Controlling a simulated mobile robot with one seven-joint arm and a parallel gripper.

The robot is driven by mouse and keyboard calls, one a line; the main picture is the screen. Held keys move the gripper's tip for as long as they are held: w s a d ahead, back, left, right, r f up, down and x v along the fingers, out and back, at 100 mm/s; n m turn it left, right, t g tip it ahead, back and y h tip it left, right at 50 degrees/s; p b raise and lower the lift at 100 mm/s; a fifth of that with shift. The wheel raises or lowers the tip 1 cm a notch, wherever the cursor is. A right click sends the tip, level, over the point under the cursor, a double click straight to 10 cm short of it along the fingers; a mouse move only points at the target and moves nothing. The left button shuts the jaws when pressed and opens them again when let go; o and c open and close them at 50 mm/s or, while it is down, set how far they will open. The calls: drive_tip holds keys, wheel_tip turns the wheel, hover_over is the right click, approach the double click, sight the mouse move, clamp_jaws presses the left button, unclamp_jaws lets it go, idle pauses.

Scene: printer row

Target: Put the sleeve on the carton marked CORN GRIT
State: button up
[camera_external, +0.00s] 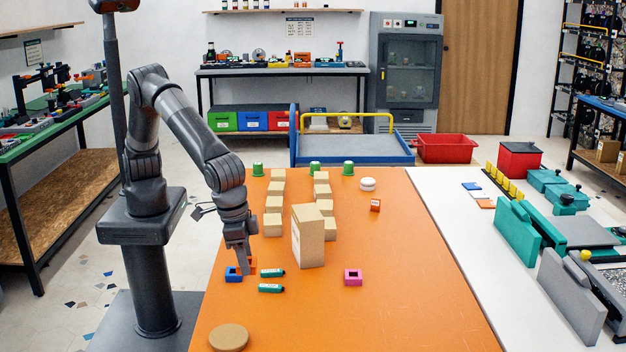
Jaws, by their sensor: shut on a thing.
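My gripper (242,270) is low over the near left part of the orange table. It is shut on what looks like a small blue square sleeve (232,274) with an opening; the fingers hide part of it. A pink square sleeve (353,277) lies apart to the right. Several plain tan cartons (273,225) stand in two rows behind. One taller carton (309,240) stands upright in front of the right row, with a pale label on its left face. The lettering is too small to read, so I cannot tell which carton is marked CORN GRIT.
Two teal labelled cylinders (271,288) lie just right of my gripper. A round tan disc (229,337) is at the near edge. Green cups (348,169), a white round item (368,184) and a small orange block (375,205) are farther back. The table's right front is clear.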

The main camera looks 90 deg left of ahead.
drive_tip(key=w+a+r, duration=0.2)
drive_tip(key=a+r, duration=0.5)
drive_tip(key=a, duration=0.2)
drive_tip(key=w+a+r, duration=0.3)
drive_tip(key=a+r, duration=0.3)
drive_tip(key=a, duration=0.3)
hover_over(309, 212)
drive_tip(key=s, duration=0.1)
wheel_tip(309, 212, down, 6)
drive_tip(key=shift+f, duration=0.1)
drive_tip(key=shift+w+a+f, duration=0.1)
drive_tip(key=shift+w+f, duration=0.1)
drive_tip(key=shift+f, duration=1.95)
drive_tip(key=shift+f, duration=0.1)
drive_tip(key=o, duration=0.9)
drive_tip(key=shift+o, duration=0.2)
